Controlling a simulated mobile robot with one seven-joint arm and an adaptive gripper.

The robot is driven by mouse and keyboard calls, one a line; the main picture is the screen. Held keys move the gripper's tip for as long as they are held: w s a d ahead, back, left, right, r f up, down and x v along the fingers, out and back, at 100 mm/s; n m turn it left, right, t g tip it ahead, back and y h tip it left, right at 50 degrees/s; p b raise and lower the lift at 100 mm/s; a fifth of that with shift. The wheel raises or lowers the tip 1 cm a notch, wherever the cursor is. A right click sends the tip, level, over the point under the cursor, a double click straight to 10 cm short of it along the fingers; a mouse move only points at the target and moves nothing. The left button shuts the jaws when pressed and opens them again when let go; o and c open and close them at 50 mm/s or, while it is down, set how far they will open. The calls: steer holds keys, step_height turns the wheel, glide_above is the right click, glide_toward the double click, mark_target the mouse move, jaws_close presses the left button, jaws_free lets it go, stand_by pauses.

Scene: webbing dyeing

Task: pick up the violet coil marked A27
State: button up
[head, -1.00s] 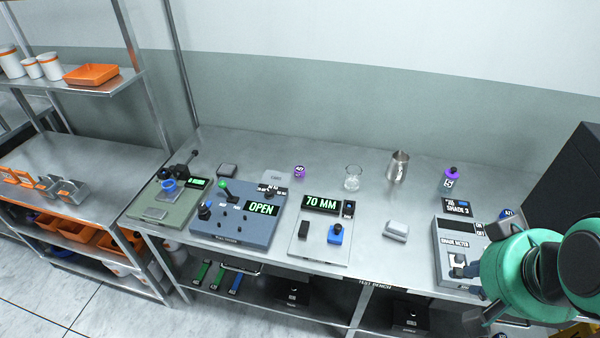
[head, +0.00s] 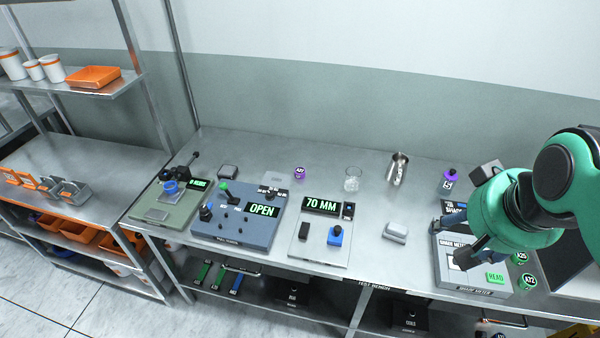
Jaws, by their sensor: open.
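The violet coil marked A27 (head: 299,173) is a small round roll with a white label. It sits on the steel bench, towards the back, behind the 70 MM unit. My gripper (head: 447,243) is at the right, in front of or above the shade meter, well to the right of the coil. Its jaws are open, and I see nothing between them. The gripper and my arm hide part of the shade meter.
The blue OPEN unit (head: 245,217) and the 70 MM unit (head: 318,247) stand in front of the coil. Green coils (head: 520,258) lie at the bench's right end.

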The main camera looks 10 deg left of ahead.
mark_target(300, 170)
steer(key=w+a+r+n+p, duration=0.1)
steer(key=w+a+r+p, duration=0.15)
steer(key=w, duration=0.65)
steer(key=w+a+r+p, duration=0.1)
steer(key=w+a, duration=0.3)
steer(key=w, duration=0.4)
steer(key=w+a+f+n+g+p, duration=0.1)
steer(key=w+a+f, duration=0.1)
steer(key=w+a, duration=0.45)
steer(key=w+a+f+p, duration=0.2)
steer(key=w+a, duration=0.2)
steer(key=w, duration=0.5)
steer(key=w+a+f+p, duration=0.1)
steer(key=w+a+f, duration=0.4)
steer(key=a+f, duration=0.3)
steer(key=w+a+f+n+g+p, duration=0.1)
steer(key=w+a+f+p, duration=0.1)
steer(key=w+a+f, duration=0.3)
steer(key=w+a+f+n+y+p, duration=0.1)
steer(key=w+a+f+p, duration=0.1)
steer(key=w+a+f, duration=0.4)
steer(key=a+f, duration=0.5)
steer(key=f, duration=0.1)
steer(key=shift+f+g, duration=0.15)
steer(key=shift+g, duration=0.15)
